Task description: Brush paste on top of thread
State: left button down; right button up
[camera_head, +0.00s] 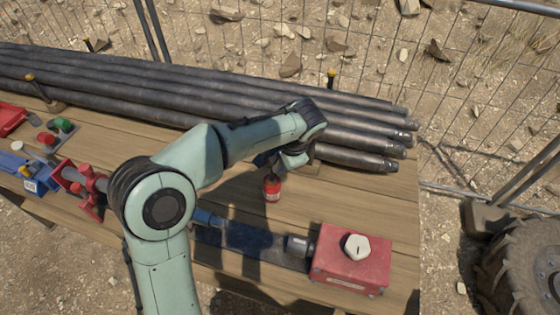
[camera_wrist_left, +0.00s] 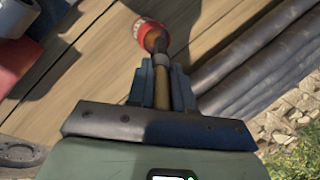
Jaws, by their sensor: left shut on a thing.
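My left gripper (camera_head: 270,164) is over the table, just above a small red can (camera_head: 272,189). In the left wrist view the gripper (camera_wrist_left: 163,78) is shut on a brush (camera_wrist_left: 161,95) with a wooden handle. The brush's brown end lies at the can (camera_wrist_left: 142,27), which shows beyond the fingers; I cannot tell whether the end is inside it. Dark steel pipes (camera_head: 200,98) lie along the back, with end bands at the right. A short pipe end (camera_head: 298,244) sticks out beside a red box on the table. My right gripper is not in view.
The red box (camera_head: 350,258) with a pale hex knob stands at the front right. Red clamps (camera_head: 88,188), a blue box (camera_head: 42,181) and buttons (camera_head: 63,125) are at the left. A wire fence and a tyre (camera_head: 525,260) border the table. Bare planks lie right of the can.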

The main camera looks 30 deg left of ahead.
pick_arm(q)
jog(key=shift+f+b, duration=0.35)
jog(key=shift+f, duration=0.25)
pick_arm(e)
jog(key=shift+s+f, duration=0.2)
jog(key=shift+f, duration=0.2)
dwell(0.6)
pick_arm(q)
jog(key=shift+f, duration=0.1)
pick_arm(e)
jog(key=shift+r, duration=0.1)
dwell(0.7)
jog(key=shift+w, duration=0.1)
pick_arm(q)
jog(key=shift+r+p, duration=1.05)
jog(key=shift+r, duration=0.35)
jog(key=shift+r+p, duration=1.35)
jog(key=shift+r, duration=0.85)
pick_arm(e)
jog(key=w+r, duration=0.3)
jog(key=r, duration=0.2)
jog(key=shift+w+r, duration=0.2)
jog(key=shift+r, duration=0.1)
